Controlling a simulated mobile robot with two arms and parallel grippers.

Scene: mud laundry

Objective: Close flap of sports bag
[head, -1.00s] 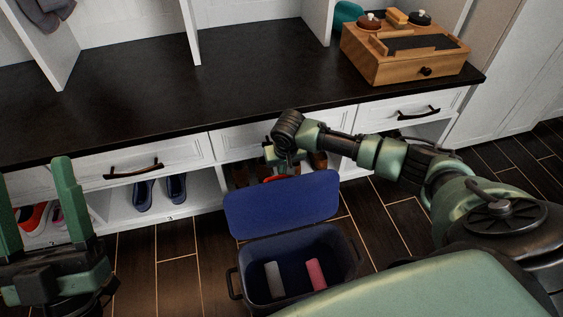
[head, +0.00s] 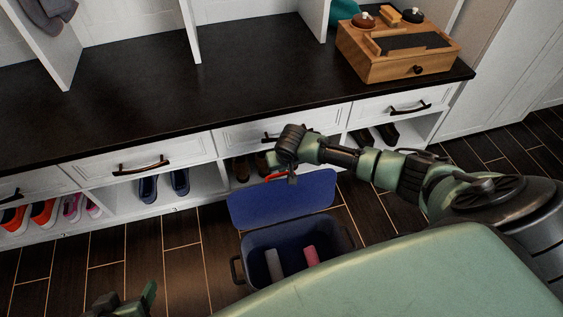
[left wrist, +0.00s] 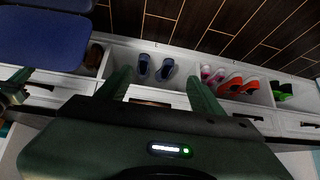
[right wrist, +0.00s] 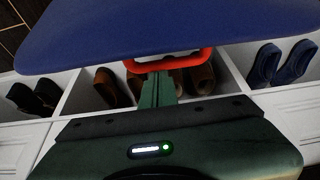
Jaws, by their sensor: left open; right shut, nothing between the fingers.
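The blue sports bag (head: 345,240) stands on the floor with its flap (head: 283,203) raised, so the inside shows. The flap also shows in the right wrist view (right wrist: 170,28) and the left wrist view (left wrist: 45,38). A red handle (right wrist: 205,60) is at the flap's edge. My right gripper (right wrist: 159,80) is shut and empty behind the flap, its fingertips close by the handle; whether they touch cannot be told. My left gripper (left wrist: 158,76) is open and empty, away from the bag, and mostly cut off at the bottom of the head view.
A grey item (head: 273,264) and a pink item (head: 312,256) lie in the bag. Behind it runs a white bench (head: 205,200) with a dark top, drawers and shoe cubbies. Blue shoes (head: 180,182) stand in one. Wooden floor (head: 165,240) left of the bag is clear.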

